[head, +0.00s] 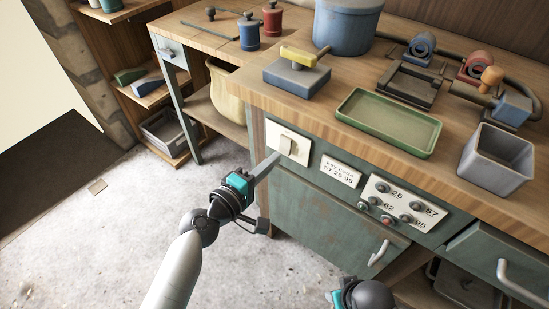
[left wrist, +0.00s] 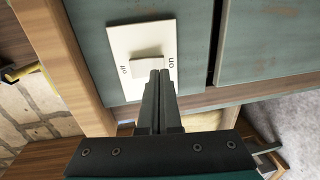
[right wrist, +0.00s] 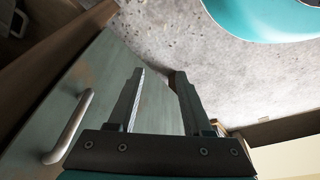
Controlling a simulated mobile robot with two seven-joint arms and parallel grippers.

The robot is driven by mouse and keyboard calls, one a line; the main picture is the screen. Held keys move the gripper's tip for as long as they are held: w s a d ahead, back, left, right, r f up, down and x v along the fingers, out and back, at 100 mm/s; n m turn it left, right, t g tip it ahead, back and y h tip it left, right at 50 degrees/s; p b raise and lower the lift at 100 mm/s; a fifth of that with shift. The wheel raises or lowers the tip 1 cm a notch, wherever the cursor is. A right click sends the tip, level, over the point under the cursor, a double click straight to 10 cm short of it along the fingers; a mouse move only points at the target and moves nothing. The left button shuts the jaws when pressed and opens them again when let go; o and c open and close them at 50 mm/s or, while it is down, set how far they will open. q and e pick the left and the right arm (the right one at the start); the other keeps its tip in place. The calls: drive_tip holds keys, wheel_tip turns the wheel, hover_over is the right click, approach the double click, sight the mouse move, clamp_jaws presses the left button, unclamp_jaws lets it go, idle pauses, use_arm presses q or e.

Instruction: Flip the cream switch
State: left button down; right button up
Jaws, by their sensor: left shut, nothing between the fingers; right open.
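The cream switch (head: 288,143) is a square plate with a raised rocker on the front of the green cabinet. In the left wrist view the plate (left wrist: 118,40) has a marking at each side, with "on" at the right, and the rocker (left wrist: 147,62) in its middle. My right gripper (right wrist: 158,74) is open and empty, in front of the cabinet door (right wrist: 105,85).
A key code label (head: 341,172) and a panel of numbered knobs (head: 403,203) sit right of the switch. A door handle (head: 379,253) sticks out below. The worktop above holds a green tray (head: 388,148) and a yellow-handled block (head: 297,74).

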use_arm(q)
drive_tip(key=shift+w+d+f, duration=0.1)
drive_tip(key=shift+w+d, duration=0.35)
drive_tip(key=shift+w, duration=0.1)
use_arm(e)
drive_tip(key=shift+s+r, duration=0.15)
drive_tip(key=shift+r, duration=0.05)
use_arm(q)
drive_tip(key=shift+f, duration=0.1)
use_arm(e)
drive_tip(key=shift+f, duration=0.1)
use_arm(q)
drive_tip(key=shift+w+f+b, duration=0.1)
drive_tip(key=shift+w+b, duration=0.1)
drive_tip(key=shift+b, duration=0.95)
use_arm(e)
drive_tip(key=shift+t, duration=0.3)
drive_tip(key=r, duration=0.1)
drive_tip(key=w+r, duration=0.2)
drive_tip(key=r, duration=0.1)
drive_tip(key=shift+a+r, duration=0.1)
use_arm(q)
drive_tip(key=shift+s, duration=0.1)
use_arm(e)
drive_tip(key=shift+s+a, duration=0.1)
